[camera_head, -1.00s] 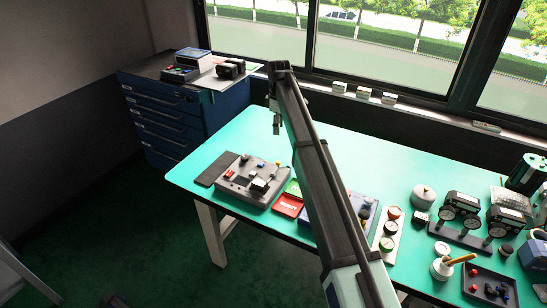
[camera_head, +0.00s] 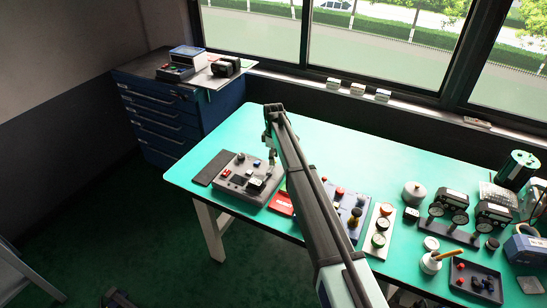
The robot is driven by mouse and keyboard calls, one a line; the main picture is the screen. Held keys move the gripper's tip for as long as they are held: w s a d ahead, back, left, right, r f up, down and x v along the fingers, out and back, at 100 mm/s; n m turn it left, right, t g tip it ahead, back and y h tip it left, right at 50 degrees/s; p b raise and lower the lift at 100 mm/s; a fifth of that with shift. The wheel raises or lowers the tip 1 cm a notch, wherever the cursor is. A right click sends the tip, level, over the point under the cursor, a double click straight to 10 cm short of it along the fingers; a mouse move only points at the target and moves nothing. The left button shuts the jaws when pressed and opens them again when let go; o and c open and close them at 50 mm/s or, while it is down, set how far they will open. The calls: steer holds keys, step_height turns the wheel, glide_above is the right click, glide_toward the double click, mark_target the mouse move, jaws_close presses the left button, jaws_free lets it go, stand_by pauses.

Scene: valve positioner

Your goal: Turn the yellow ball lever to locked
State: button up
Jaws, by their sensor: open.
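The grey valve positioner box (camera_head: 233,190) sits at the left end of the green table, with a red button (camera_head: 227,172), a blue knob (camera_head: 257,163) and a small white-faced part (camera_head: 256,183) on top. My gripper (camera_head: 271,164) points down over the box's back right corner, beside the blue knob. It is open and looks empty, but its fingertips are very small here. I cannot make out the yellow ball lever; my gripper covers the spot near that corner. I cannot tell whether the gripper touches anything.
My arm crosses the table's middle and partly hides a red tray (camera_head: 281,203) and a blue panel (camera_head: 346,208) with coloured knobs. A white panel (camera_head: 378,231) with round buttons stands to its right. A dark mat (camera_head: 214,168) lies left of the box. Gauges (camera_head: 460,213) stand farther right.

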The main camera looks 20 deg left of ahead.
steer(key=shift+f, duration=0.75)
steer(key=shift+c, duration=0.3)
jaws_close()
